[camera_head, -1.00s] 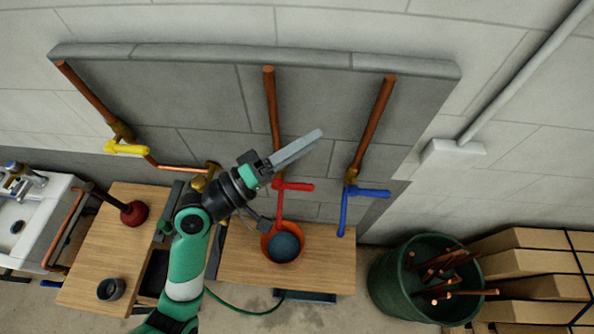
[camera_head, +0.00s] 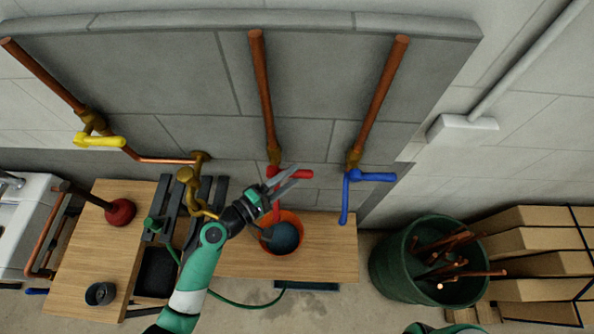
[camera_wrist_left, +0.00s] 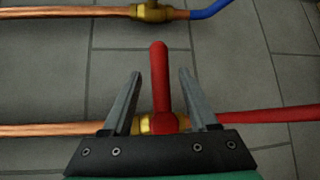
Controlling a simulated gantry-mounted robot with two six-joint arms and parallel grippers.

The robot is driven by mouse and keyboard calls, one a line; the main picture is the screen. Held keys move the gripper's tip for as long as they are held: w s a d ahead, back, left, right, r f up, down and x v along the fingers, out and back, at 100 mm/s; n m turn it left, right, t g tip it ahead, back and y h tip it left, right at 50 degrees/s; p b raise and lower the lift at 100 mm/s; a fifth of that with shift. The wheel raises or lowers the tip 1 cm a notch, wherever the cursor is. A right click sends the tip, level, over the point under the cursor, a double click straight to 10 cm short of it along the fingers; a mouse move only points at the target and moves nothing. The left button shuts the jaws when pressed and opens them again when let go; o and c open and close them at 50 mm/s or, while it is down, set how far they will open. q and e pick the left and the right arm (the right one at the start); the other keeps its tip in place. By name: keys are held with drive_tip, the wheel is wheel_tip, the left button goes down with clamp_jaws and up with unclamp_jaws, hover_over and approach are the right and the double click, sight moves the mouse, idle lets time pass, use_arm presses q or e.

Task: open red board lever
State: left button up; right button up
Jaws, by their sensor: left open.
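The red lever (camera_head: 305,172) sits on a brass valve on the middle copper pipe (camera_head: 262,95). Its handle sticks out to the right, crosswise to the pipe, and a red pipe (camera_head: 276,210) runs down from the valve. My left gripper (camera_head: 291,180) is open at the lever and partly covers it in the head view. In the left wrist view the red handle (camera_wrist_left: 160,75) shows between the two open fingers (camera_wrist_left: 161,80), with gaps on both sides. I cannot tell whether the fingers reach its depth. My right gripper is out of view.
A blue lever (camera_head: 372,176) is on the right pipe and a yellow lever (camera_head: 99,140) on the left one. An orange bucket (camera_head: 284,217) stands on the wooden bench (camera_head: 330,245) below. A green bin (camera_head: 385,270) of copper pipes stands at the right.

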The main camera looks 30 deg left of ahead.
use_arm(q)
drive_tip(key=shift+x, duration=1.5)
drive_tip(key=shift+c, duration=0.2)
clamp_jaws()
